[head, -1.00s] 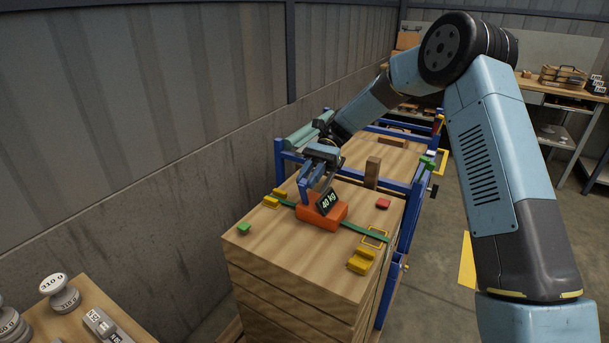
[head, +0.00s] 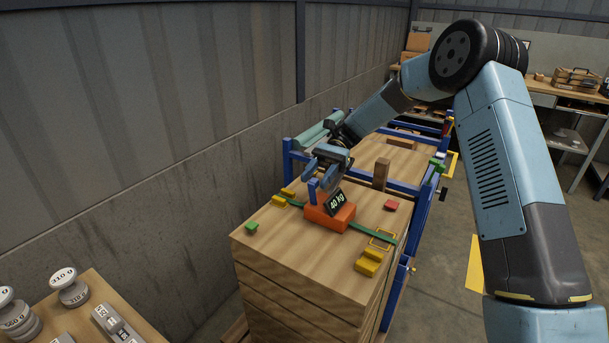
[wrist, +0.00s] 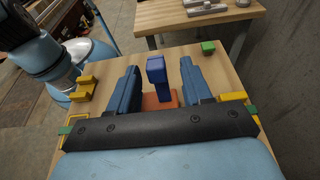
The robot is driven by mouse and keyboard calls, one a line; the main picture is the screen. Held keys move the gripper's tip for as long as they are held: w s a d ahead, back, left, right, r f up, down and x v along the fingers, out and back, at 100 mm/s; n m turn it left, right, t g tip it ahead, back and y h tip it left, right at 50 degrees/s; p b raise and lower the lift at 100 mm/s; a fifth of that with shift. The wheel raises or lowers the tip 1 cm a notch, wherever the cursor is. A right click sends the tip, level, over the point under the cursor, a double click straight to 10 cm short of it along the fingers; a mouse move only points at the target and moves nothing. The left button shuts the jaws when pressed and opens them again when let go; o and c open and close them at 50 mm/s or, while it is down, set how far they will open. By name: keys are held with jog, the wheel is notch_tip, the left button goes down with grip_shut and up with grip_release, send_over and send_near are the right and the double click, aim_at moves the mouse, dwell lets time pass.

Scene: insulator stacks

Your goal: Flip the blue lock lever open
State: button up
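The blue lock lever (head: 312,190) stands up from an orange block (head: 340,217) on top of the wooden crate (head: 320,265). A small black display reading 40 kg (head: 335,201) sits on the block. My gripper (head: 325,178) is just above and beside the lever. In the wrist view, my gripper (wrist: 159,68) is open, with one finger on each side of the lever (wrist: 157,75). A gap shows between the lever and each finger. The orange block (wrist: 152,102) is partly hidden behind the fingers and the black bar of my gripper.
A green strap (head: 362,232) runs across the crate. Yellow pieces (head: 368,262), a green block (head: 251,227) and a red block (head: 391,205) lie on top. A blue frame (head: 417,215) stands at the right. A table with weights (head: 72,287) is at lower left.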

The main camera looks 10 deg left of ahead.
jog(key=shift+w+d, duration=0.1)
jog(key=v, duration=1.3)
jog(key=shift+w+d, duration=0.1)
jog(key=shift+w, duration=0.2)
jog(key=shift+r, duration=0.1)
